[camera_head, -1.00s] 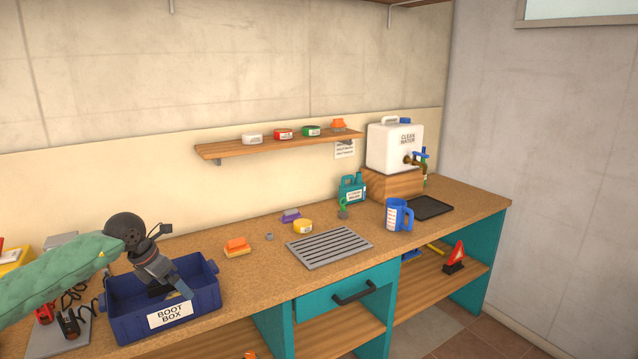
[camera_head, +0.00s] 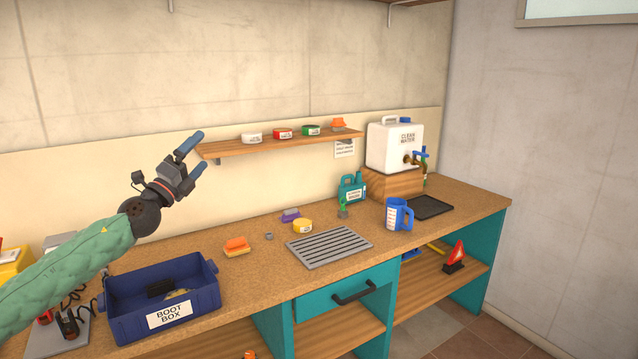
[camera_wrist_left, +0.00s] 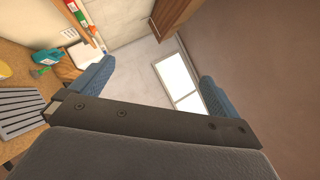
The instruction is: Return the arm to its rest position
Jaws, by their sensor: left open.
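My left gripper (camera_head: 193,153) is raised in the air above the back of the bench, left of the wall shelf. Its two blue-grey fingers are spread apart with nothing between them. The left wrist view shows the same open fingers (camera_wrist_left: 150,88), with wall, window and ceiling beyond. My left arm in its green sleeve comes in from the left edge. The blue boot box (camera_head: 205,292) stands on the bench below the arm. A dark object (camera_head: 160,287) and something yellowish lie inside it. My right gripper is not in view.
The wooden wall shelf (camera_head: 230,149) with several tins is just right of the gripper. On the bench stand an orange sponge (camera_head: 237,247), a grey drain grate (camera_head: 330,247), a blue jug (camera_head: 397,215) and a white water tank (camera_head: 390,150). Air above the bench's middle is free.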

